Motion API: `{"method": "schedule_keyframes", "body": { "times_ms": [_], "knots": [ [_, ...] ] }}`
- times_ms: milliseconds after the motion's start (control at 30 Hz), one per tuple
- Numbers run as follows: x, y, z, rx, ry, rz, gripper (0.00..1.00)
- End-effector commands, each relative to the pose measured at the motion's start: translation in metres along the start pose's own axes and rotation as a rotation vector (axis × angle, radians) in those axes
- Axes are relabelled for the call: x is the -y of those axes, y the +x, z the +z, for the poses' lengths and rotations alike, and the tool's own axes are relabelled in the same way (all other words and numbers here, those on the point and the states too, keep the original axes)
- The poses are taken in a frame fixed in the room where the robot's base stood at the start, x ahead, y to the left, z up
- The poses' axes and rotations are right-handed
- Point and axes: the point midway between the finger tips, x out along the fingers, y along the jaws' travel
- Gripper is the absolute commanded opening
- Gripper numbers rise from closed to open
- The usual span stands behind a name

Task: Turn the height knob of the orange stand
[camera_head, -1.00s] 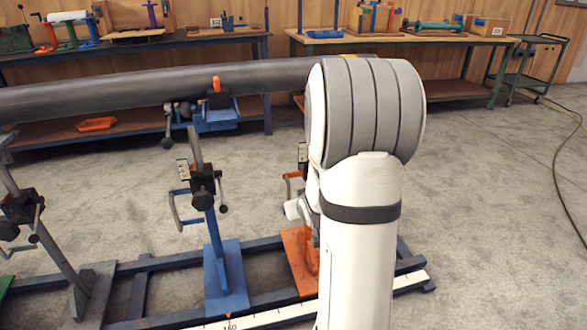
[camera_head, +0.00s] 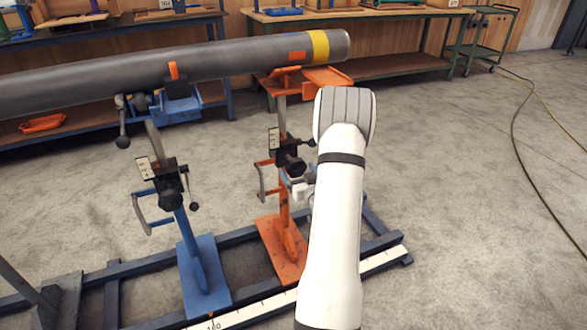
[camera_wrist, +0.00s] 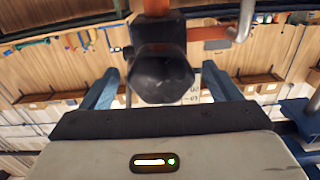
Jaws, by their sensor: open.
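The orange stand (camera_head: 284,215) stands on the blue floor frame under the right end of the grey pipe (camera_head: 230,62). Its black height knob (camera_wrist: 163,78) fills the middle of the wrist view, facing the camera. In the head view the black clamp block (camera_head: 289,152) shows on the stand's post, with the knob side partly hidden by my wrist. My gripper (camera_wrist: 161,70) is open. Its two blue-grey fingers lie left and right of the knob, with gaps visible on both sides. I cannot tell how deep the knob sits between them. In the head view my gripper (camera_head: 299,184) is beside the clamp.
A blue stand (camera_head: 195,260) with its own knob and crank stands to the left. An orange bent handle (camera_head: 265,180) is on the orange stand's left side. A white scale strip (camera_head: 380,260) runs along the frame. The floor to the right is clear, with a hose (camera_head: 520,140).

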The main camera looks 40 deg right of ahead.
Motion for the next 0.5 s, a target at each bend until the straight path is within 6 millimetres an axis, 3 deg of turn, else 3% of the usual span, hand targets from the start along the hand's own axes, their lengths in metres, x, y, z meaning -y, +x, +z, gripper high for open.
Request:
{"method": "schedule_keyframes", "body": {
  "times_ms": [200,500],
  "knots": [
    [0.001,0.026,0.0,0.0,0.0,-0.002,0.84],
    [0.002,0.031,0.0,0.001,0.001,-0.002,0.84]
  ]
}}
